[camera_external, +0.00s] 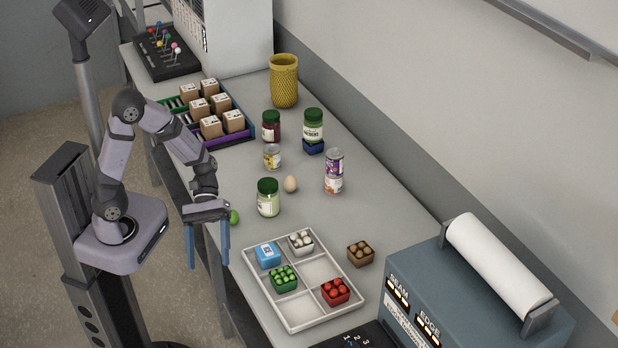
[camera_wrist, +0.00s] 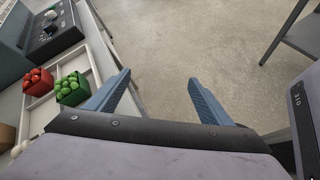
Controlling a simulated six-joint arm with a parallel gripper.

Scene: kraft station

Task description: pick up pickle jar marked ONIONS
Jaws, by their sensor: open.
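Three jars with green lids stand on the bench in the external view. One pale green jar (camera_external: 268,199) is nearest my arm. A dark red jar (camera_external: 271,128) stands further back. Another green jar (camera_external: 313,128) stands on a small blue block (camera_external: 313,147). The labels are too small to read, so I cannot tell which is marked ONIONS. My gripper (camera_external: 208,262) points down, open and empty, off the bench's left edge, left of and below the nearest jar. In the wrist view my gripper (camera_wrist: 159,78) has only floor between its fingers, and no jar shows.
A white divided tray (camera_external: 298,319) holds small boxes (camera_external: 336,292). An egg (camera_external: 290,184), a green egg-like object (camera_external: 234,217), a small can (camera_external: 272,157) and stacked cans (camera_external: 333,172) stand around the jars. A yellow basket (camera_external: 284,82) is behind. A blue-grey machine (camera_external: 470,290) stands front right.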

